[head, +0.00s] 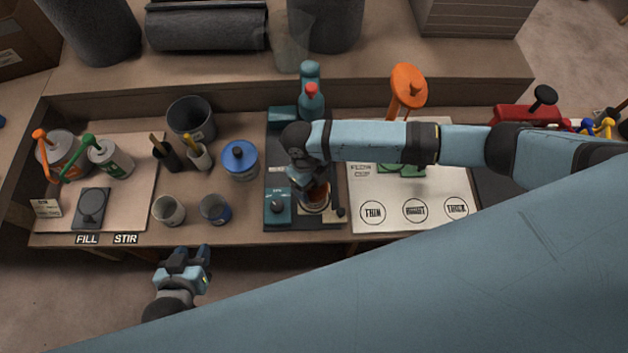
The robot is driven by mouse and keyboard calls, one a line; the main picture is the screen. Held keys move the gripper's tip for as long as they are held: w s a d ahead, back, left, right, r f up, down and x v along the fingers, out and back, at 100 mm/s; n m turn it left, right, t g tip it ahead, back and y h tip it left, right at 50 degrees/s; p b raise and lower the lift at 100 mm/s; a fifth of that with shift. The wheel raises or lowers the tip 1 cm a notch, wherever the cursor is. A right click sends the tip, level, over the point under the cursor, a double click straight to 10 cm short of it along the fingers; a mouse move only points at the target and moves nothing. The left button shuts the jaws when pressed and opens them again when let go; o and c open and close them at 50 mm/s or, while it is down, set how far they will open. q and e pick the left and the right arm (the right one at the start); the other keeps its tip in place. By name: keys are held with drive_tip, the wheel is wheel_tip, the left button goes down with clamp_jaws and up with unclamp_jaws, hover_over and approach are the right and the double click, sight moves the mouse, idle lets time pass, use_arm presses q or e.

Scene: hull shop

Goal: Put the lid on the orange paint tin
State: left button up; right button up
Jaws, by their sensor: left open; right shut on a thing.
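A tin with an orange handle (57,150) stands at the far left, beside one with a green handle (110,158). I cannot tell whether the orange-handled one is the orange paint tin. A blue tin (239,160) carries a blue knobbed top. A round container with brown contents (317,197) stands on the dark area mid-bench. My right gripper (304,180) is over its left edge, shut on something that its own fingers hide. My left gripper (191,258) is open and empty in front of the bench. I cannot make out a separate lid for certain.
Two small cups (169,211) (215,209), brush holders (199,157) and a dark bucket (191,118) stand on the left half. A white board (390,218) lies right.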

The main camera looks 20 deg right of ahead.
idle(0.7)
drive_tip(key=o, duration=0.9)
drive_tip(key=shift+c, duration=0.2)
